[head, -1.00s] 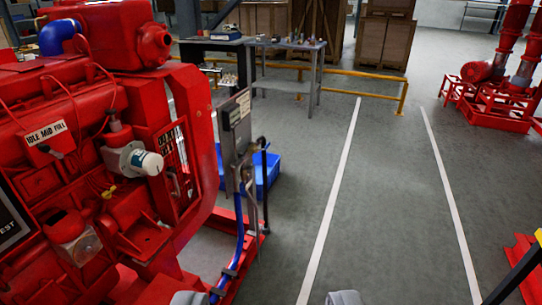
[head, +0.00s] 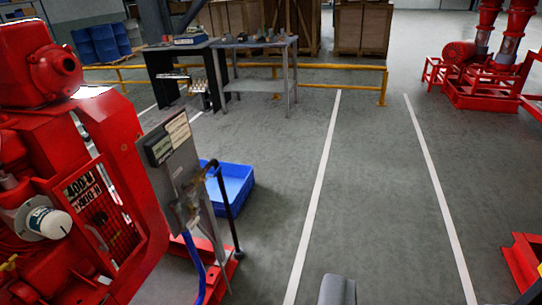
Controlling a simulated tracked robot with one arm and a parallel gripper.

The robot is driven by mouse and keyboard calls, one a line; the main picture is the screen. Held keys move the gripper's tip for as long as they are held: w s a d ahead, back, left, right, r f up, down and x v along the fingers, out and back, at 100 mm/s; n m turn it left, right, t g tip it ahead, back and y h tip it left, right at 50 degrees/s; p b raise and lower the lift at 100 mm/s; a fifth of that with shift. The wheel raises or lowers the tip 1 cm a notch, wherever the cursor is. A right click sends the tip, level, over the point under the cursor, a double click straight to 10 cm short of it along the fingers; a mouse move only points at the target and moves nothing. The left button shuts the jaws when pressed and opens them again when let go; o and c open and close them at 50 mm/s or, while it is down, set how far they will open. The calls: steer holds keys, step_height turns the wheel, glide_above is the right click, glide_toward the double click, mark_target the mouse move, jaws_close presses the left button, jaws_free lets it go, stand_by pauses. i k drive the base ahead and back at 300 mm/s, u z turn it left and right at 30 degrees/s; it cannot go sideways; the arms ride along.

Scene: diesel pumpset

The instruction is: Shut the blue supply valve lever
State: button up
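A grey upright panel (head: 182,165) with small labels stands just right of the red engine, left of centre. A blue hose (head: 196,262) runs up to fittings low on this panel. I cannot clearly make out a blue lever among the small fittings, so its position cannot be told. One grey fingertip of my gripper (head: 337,291) shows at the bottom edge, right of the panel and apart from it. It sits right of the picture's middle, with nothing seen held; the other fingertip is not visible.
The red engine (head: 100,185) fills the left. A dark bent pipe (head: 228,200) stands right of the panel, before a blue crate (head: 236,188). Tables and a yellow rail (head: 340,68) are behind. The floor between the white lines (head: 385,190) is clear.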

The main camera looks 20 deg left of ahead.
mark_target(217, 172)
steer(key=i, duration=1.55)
steer(key=u, duration=0.65)
